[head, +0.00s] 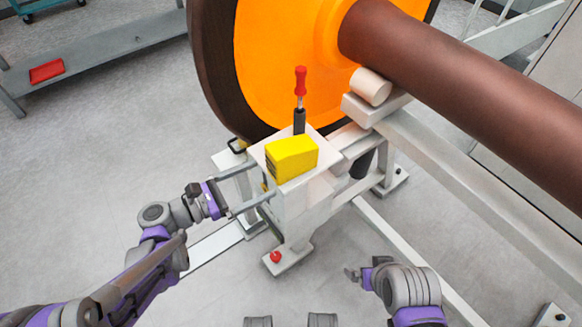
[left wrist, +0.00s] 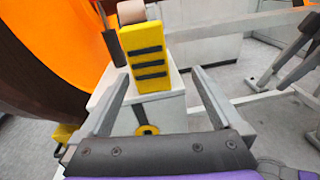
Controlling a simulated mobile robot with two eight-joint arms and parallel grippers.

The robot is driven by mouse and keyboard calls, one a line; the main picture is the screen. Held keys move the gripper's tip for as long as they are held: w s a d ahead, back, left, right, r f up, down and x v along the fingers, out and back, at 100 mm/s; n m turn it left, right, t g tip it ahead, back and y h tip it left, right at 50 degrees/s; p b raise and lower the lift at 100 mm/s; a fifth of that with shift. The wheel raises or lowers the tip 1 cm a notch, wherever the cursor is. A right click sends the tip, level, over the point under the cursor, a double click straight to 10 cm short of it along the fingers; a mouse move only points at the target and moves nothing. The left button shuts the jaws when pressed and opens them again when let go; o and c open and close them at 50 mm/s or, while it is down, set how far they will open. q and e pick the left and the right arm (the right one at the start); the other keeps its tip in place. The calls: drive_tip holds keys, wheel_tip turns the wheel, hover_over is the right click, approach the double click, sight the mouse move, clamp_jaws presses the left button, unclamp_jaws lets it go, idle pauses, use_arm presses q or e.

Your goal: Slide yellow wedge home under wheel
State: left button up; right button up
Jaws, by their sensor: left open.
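The yellow wedge (head: 292,158) lies on top of a white stand (head: 292,200), at the near side of the large wheel (head: 275,60), which has an orange face and a dark brown rim. I cannot tell whether the wedge touches the wheel. My left gripper (head: 263,181) is open and empty, left of the stand, its fingers pointing at the wedge. In the left wrist view the wedge (left wrist: 148,62) shows its end with dark slots, beyond the open fingers and roughly between them. My right gripper (head: 353,273) is low at the right, away from the wedge; its fingers are too small to read.
A red-handled tool (head: 300,85) stands upright behind the wedge. A brown axle (head: 450,85) runs right from the wheel above a white rail frame (head: 450,180). A grey bench with a red tray (head: 46,71) stands at upper left. Floor at left is clear.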

sight(272, 168)
use_arm(q)
drive_tip(key=shift+w+d+n+t, duration=0.15)
drive_tip(key=shift+w+n+t, duration=0.35)
drive_tip(key=shift+w, duration=0.5)
drive_tip(key=x, duration=0.3)
drive_tip(key=shift+s+d+r, duration=0.1)
drive_tip(key=shift+d+r, duration=0.1)
drive_tip(key=shift+d, duration=0.15)
drive_tip(key=shift+f+b+x, duration=0.1)
drive_tip(key=shift+b+x, duration=0.2)
drive_tip(key=shift+x, duration=1.25)
drive_tip(key=shift+f+b+x, duration=0.15)
drive_tip(key=shift+b+x, duration=0.15)
drive_tip(key=shift+x, duration=1.25)
drive_tip(key=shift+a, duration=0.1)
clamp_jaws()
